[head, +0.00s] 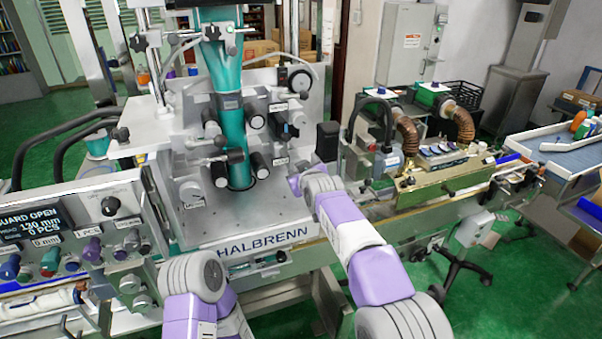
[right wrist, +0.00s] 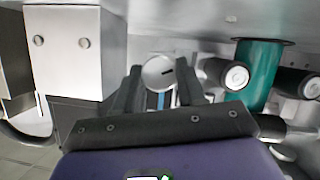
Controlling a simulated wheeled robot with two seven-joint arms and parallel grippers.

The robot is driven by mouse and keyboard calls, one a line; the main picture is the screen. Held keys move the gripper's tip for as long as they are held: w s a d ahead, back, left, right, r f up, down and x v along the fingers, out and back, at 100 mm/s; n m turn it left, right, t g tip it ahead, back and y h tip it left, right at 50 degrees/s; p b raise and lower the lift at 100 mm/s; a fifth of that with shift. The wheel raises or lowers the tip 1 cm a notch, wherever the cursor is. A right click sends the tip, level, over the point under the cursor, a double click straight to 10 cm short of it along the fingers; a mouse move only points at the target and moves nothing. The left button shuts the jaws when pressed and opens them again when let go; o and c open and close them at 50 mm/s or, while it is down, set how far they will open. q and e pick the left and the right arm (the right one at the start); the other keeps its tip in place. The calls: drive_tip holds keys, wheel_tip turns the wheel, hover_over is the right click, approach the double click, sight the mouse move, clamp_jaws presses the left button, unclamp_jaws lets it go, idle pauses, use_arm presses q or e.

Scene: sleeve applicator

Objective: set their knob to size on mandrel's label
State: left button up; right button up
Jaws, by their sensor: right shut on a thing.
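The mandrel is a teal vertical tube (head: 229,75) in the middle of the machine in the head view. Its lower part (right wrist: 259,68) shows at the right in the right wrist view. No readable size label on it shows. My right gripper (right wrist: 159,88) is shut on a round pale knob (right wrist: 159,70) with a short dark pointer mark, low on the machine beside the mandrel. In the head view my own purple wrist hides this knob and the fingertips. My left arm shows at the bottom of the head view, but its gripper is out of sight.
A control panel (head: 70,225) at the left reads GUARD OPEN and 130 mm. A conveyor (head: 420,210) runs off to the right.

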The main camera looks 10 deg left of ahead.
drive_tip(key=shift+a+n+t+h+b, duration=0.1)
drive_tip(key=shift+n+t+h+b, duration=0.35)
drive_tip(key=shift+n, duration=0.25)
drive_tip(key=shift+s+a+f+n+b, duration=0.1)
drive_tip(key=shift+f+n+b, duration=0.05)
drive_tip(key=shift+n+b, duration=0.4)
drive_tip(key=shift+n+t+h+b, duration=0.65)
drive_tip(key=shift+n+b, duration=0.4)
drive_tip(key=shift+b, duration=0.45)
drive_tip(key=o, duration=1.1)
drive_tip(key=shift+c, duration=0.2)
